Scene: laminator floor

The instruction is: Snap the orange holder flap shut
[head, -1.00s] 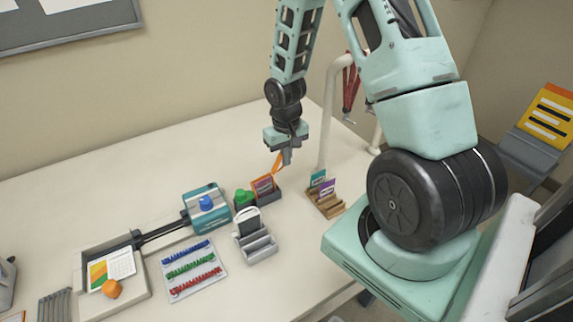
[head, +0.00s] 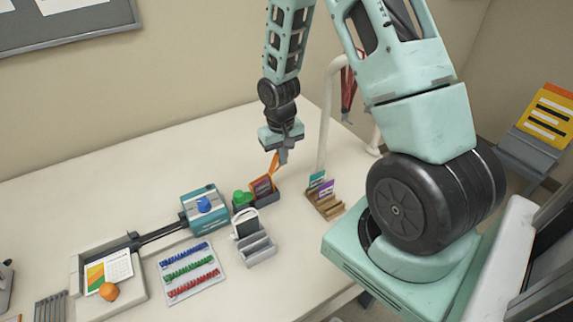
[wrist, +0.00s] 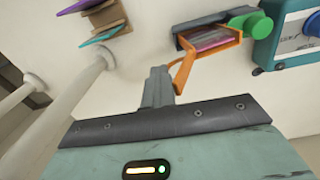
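The orange holder (head: 262,187) stands on the table with a purple card in its frame. Its orange flap (head: 275,163) is raised, standing up from the holder's right end. In the wrist view the holder (wrist: 213,45) is at the upper middle, and the flap (wrist: 184,70) reaches from it toward my fingers. My gripper (head: 283,159) points down just right of the flap, its fingers together with nothing seen between them. In the wrist view my gripper's fingertips (wrist: 160,74) are close beside the flap; I cannot tell whether they touch it.
A dark tray with a green knob (head: 242,197) adjoins the holder. A teal laminator (head: 204,208) is to the left, a grey-white rack (head: 257,245) in front. A wooden card stand (head: 326,205) and white post (head: 326,125) are to the right. The table behind is clear.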

